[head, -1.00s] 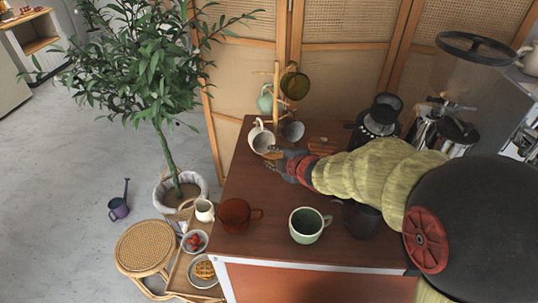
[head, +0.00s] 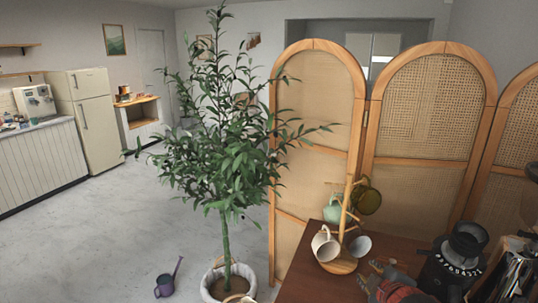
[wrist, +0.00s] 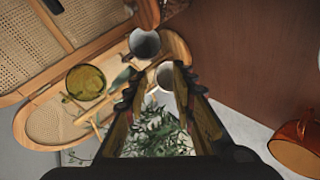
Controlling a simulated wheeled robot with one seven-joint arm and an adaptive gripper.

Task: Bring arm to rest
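My gripper (head: 369,275) shows at the lower edge of the head view, just right of the mug tree's base. In the wrist view its two fingers (wrist: 157,88) stand apart with nothing held between them. A white mug (head: 325,243) hangs on the left of the wooden mug tree (head: 347,215); it appears beyond the fingertips in the wrist view (wrist: 166,76). The tree also carries a green mug (head: 332,208), an olive glass mug (head: 367,199) and a grey mug (head: 360,246). Most of my arm is out of the head view.
A black grinder-like appliance (head: 462,258) stands right of my gripper. A copper mug (wrist: 298,152) is at the wrist view's right edge. A rattan screen (head: 420,130) closes off the back. A potted tree (head: 226,235) and a watering can (head: 166,284) stand on the floor at left.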

